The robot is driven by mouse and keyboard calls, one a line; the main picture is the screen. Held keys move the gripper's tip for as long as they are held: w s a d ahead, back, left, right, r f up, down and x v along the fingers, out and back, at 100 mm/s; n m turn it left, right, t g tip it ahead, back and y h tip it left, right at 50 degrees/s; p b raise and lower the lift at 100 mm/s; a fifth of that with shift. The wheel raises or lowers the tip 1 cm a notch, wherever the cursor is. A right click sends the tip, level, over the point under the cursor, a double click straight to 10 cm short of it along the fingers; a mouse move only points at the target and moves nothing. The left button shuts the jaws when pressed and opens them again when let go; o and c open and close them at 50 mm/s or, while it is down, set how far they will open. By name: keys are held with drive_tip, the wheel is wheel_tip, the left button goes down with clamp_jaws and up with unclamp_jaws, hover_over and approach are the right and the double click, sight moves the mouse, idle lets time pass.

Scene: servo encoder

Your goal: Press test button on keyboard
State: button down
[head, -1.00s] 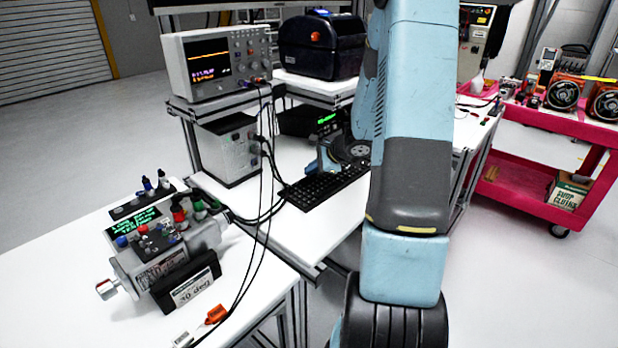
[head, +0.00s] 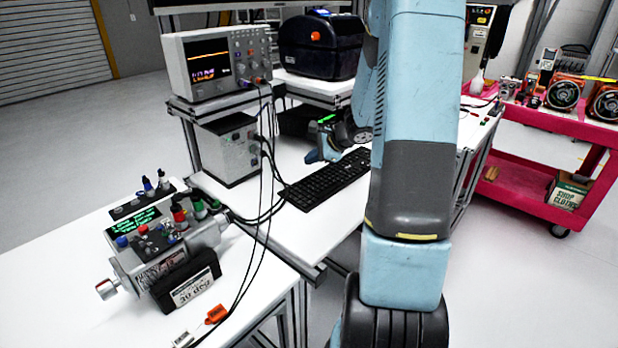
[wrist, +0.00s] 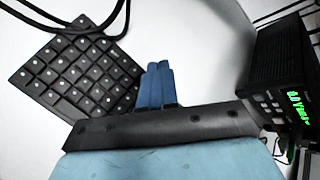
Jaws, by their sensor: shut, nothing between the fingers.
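The black keyboard (head: 328,179) lies on the white workbench in the middle of the head view. Its keys also show at the upper left of the wrist view (wrist: 75,75). No label for a test button can be read on the keys. My gripper (wrist: 158,70) is shut and empty, its blue fingers together beside the keyboard's edge in the wrist view. In the head view my gripper (head: 318,155) is small, behind the keyboard's far edge and partly hidden by my arm. I cannot tell how high it is above the bench.
A black instrument with a green display (wrist: 285,100) stands right of my gripper in the wrist view. An oscilloscope (head: 222,66) sits on a shelf above a grey box (head: 226,150). Black cables (head: 262,190) hang left of the keyboard. A servo device (head: 165,255) stands on the front table.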

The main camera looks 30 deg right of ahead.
drive_tip(key=shift+r, duration=1.15)
drive_tip(key=s+a+r+n+g, duration=0.3)
drive_tip(key=s+a+r+n, duration=0.7)
drive_tip(key=s+a+r, duration=0.3)
drive_tip(key=s+a+r+n+h, duration=0.1)
drive_tip(key=s+r+n+h, duration=0.1)
drive_tip(key=s+n, duration=0.3)
drive_tip(key=s+a+r+n+t+h, duration=0.1)
drive_tip(key=s+r+n+h, duration=0.2)
drive_tip(key=s, duration=1)
wheel_tip(320, 180, up, 2)
drive_tip(key=shift+s+r+n, duration=0.1)
drive_tip(key=shift+s+n, duration=0.2)
drive_tip(key=shift+n, duration=0.8)
drive_tip(key=shift+a, duration=0.1)
